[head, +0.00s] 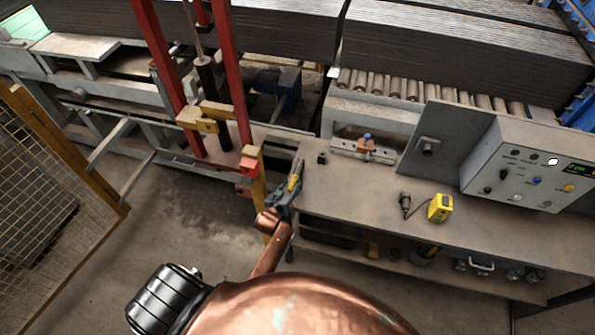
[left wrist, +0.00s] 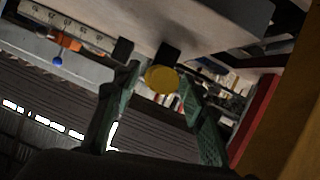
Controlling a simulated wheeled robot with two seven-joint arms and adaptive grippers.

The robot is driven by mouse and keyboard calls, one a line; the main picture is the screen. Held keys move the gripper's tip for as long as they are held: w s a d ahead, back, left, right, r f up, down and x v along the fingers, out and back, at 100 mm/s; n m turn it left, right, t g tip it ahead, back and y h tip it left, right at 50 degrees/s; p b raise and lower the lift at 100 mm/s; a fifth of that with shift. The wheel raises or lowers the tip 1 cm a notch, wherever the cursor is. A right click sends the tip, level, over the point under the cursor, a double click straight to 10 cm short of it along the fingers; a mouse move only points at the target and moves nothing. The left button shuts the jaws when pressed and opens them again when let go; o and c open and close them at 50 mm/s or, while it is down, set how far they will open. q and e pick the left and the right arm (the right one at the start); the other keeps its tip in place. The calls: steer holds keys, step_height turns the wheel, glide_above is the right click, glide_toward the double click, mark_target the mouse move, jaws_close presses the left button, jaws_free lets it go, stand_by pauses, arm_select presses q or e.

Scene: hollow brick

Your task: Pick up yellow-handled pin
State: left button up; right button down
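The pin's round yellow handle (left wrist: 162,80) shows in the left wrist view between the two fingers, just below a dark block at the bench edge. The rest of the pin is hidden. My left gripper (left wrist: 160,76) has its fingers spread, one on each side of the handle, with a small gap showing on the left. In the head view my left gripper (head: 292,184) is at the left end of the bench, with a bit of yellow between its fingers. My right gripper is not in view.
The bench (head: 480,237) carries a black cylinder (head: 322,158), an orange clamp with a blue knob (head: 367,147), a dark tool (head: 405,204), a yellow tape measure (head: 440,208) and a control box (head: 525,165). A red frame (head: 232,75) stands close left of the gripper.

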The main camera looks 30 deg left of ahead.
arm_select(q)
jaws_close()
stand_by(0.3)
stand_by(0.3)
